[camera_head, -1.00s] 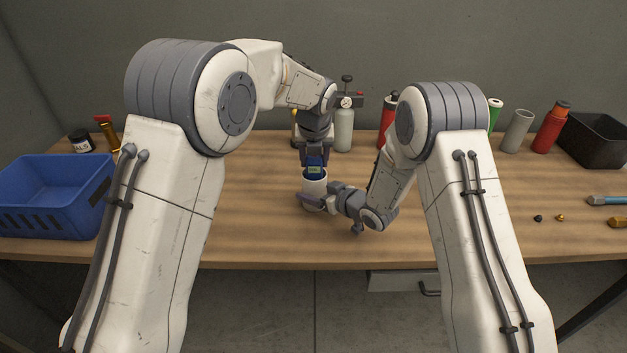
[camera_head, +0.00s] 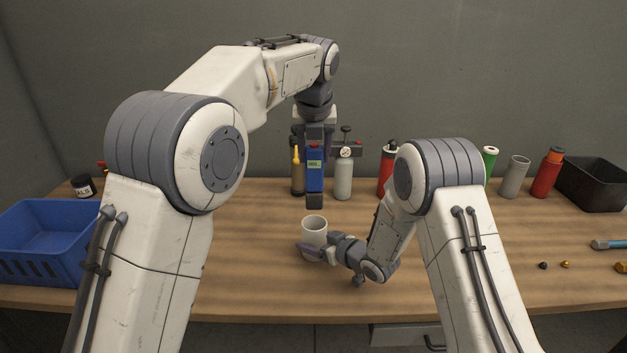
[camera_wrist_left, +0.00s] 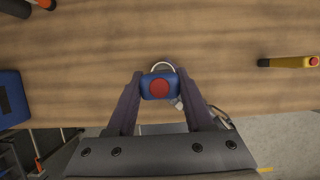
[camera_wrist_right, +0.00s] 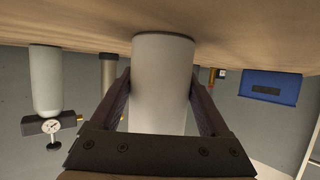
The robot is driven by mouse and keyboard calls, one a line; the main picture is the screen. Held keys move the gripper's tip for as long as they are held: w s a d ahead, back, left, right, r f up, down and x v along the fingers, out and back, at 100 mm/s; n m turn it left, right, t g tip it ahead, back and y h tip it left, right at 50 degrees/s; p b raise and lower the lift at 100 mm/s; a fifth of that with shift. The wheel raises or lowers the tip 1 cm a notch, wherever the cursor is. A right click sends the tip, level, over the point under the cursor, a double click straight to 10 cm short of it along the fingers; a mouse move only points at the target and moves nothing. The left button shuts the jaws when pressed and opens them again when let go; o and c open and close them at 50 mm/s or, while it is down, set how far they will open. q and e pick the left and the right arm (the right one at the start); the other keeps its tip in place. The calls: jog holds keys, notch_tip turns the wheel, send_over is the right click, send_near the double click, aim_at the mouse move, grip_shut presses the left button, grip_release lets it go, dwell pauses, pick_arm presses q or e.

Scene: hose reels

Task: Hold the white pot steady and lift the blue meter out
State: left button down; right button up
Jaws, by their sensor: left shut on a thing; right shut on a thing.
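The blue meter (camera_head: 314,172) hangs upright in the air above the white pot (camera_head: 314,226), clear of its rim. It has a small green display, a red spot on top and a dark lower end. My left gripper (camera_head: 315,135) is shut on its upper part; in the left wrist view the fingers press the meter (camera_wrist_left: 159,87) from both sides. The white pot stands upright on the table. My right gripper (camera_head: 318,250) is shut around its side, low down; the right wrist view shows the pot (camera_wrist_right: 162,85) between both fingers.
A blue crate (camera_head: 45,262) stands at the left and a black bin (camera_head: 597,185) at the far right. Behind are a gauge bottle (camera_head: 344,175), a red bottle (camera_head: 386,170) and several other bottles. Small parts lie at the right. Table around the pot is clear.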

pick_arm(q)
jog(key=shift+r, duration=1.4)
pick_arm(e)
jog(key=o, duration=1.3)
jog(key=shift+c, duration=0.2)
jog(key=shift+s, duration=0.1)
